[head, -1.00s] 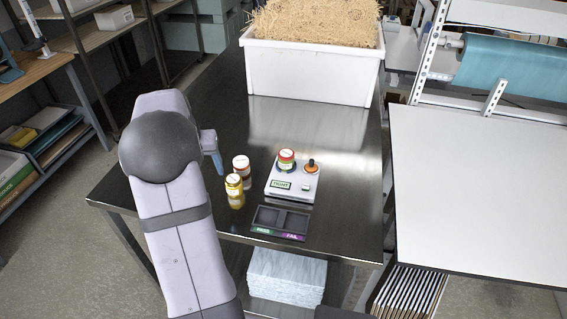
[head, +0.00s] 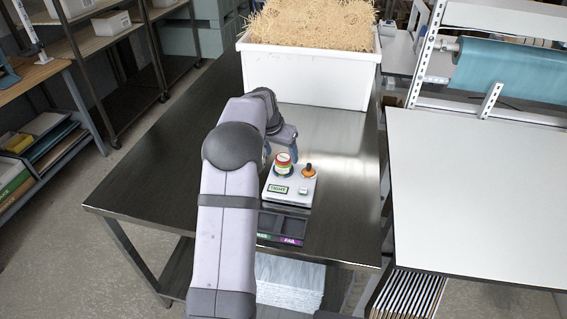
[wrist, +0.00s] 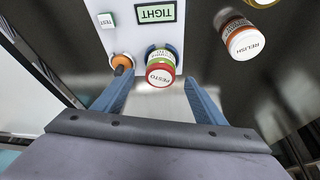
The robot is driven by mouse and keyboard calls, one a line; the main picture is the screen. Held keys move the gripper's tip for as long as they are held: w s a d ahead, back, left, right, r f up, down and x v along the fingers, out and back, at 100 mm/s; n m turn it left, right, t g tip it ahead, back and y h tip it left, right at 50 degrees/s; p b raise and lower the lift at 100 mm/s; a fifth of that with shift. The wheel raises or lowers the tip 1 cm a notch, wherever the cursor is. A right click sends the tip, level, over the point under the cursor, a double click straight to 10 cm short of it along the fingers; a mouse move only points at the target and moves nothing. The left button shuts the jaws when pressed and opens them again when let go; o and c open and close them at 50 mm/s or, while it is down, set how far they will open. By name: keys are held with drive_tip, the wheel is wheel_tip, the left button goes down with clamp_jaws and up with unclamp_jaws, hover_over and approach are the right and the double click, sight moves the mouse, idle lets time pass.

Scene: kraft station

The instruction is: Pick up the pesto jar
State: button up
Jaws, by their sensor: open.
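The pesto jar (head: 283,168) has a red-rimmed white lid and a green, white and red body. It stands on the round seat of a white tester (head: 289,193) whose display reads TIGHT. In the wrist view the pesto jar (wrist: 161,72) lies ahead of my gripper (wrist: 158,84), roughly between its two blue fingertips. The fingers are spread wide, and I see no grip on the jar. In the head view my gripper (head: 281,150) is just behind and above the jar, partly hidden by my arm.
The tester has an orange knob (head: 309,170). A relish jar (wrist: 244,40) and part of a yellow jar lid stand beside it in the wrist view. A dark two-part tray (head: 283,225) marked FAIL lies in front. A white bin of shredded paper (head: 305,80) stands behind.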

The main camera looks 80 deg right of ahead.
sight(283, 158)
drive_tip(key=shift+p+x, duration=1.5)
drive_tip(key=shift+x, duration=0.3)
drive_tip(key=shift+d+f, duration=0.4)
drive_tip(key=shift+f, duration=0.25)
drive_tip(key=c, duration=1.3)
drive_tip(key=shift+r, duration=0.15)
